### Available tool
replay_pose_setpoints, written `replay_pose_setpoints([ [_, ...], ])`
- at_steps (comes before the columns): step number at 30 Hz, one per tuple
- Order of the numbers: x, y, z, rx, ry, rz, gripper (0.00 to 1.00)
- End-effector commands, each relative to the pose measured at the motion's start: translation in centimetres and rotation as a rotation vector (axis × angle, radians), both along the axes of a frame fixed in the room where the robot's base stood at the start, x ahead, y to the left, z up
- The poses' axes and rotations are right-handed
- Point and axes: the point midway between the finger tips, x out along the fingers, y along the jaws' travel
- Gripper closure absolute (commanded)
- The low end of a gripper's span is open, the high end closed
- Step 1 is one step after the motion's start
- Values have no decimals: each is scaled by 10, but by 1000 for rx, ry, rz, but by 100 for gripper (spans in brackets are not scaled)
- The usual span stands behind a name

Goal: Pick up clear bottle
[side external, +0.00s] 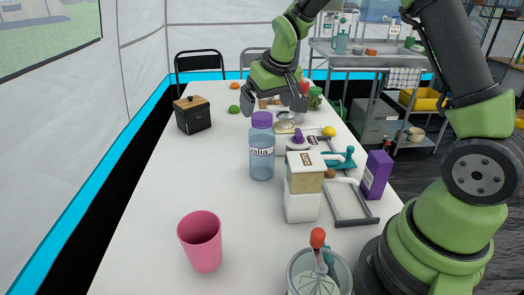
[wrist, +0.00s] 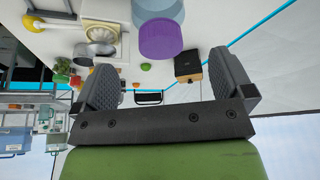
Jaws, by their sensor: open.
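The clear bluish bottle (side external: 262,165) with a purple cap and a dark-lettered label stands upright on the white table, left of the white canister. My gripper (side external: 272,98) is open and empty, just above the bottle's cap in the side view; the exact gap in depth is hard to tell. In the wrist view the open fingers of my gripper (wrist: 162,82) frame a clear space, and the bottle's purple cap (wrist: 161,42) lies above that space in the picture. The bottle body (wrist: 157,10) is cut off by the top edge there. The fingers do not touch it.
A white canister (side external: 302,200), purple box (side external: 376,175), grey frame (side external: 352,222) and teal item (side external: 342,158) stand to the right. A pink cup (side external: 201,242) and clear jar (side external: 305,272) are at the front. A black box (side external: 192,118) is back left. The left middle is free.

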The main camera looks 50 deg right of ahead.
Motion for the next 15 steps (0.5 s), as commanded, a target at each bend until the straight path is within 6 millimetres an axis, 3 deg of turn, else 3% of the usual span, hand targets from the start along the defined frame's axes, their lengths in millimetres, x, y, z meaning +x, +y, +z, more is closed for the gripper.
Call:
replay_pose_setpoints([
  [15,24,-7,-59,2,2,-1,1],
])
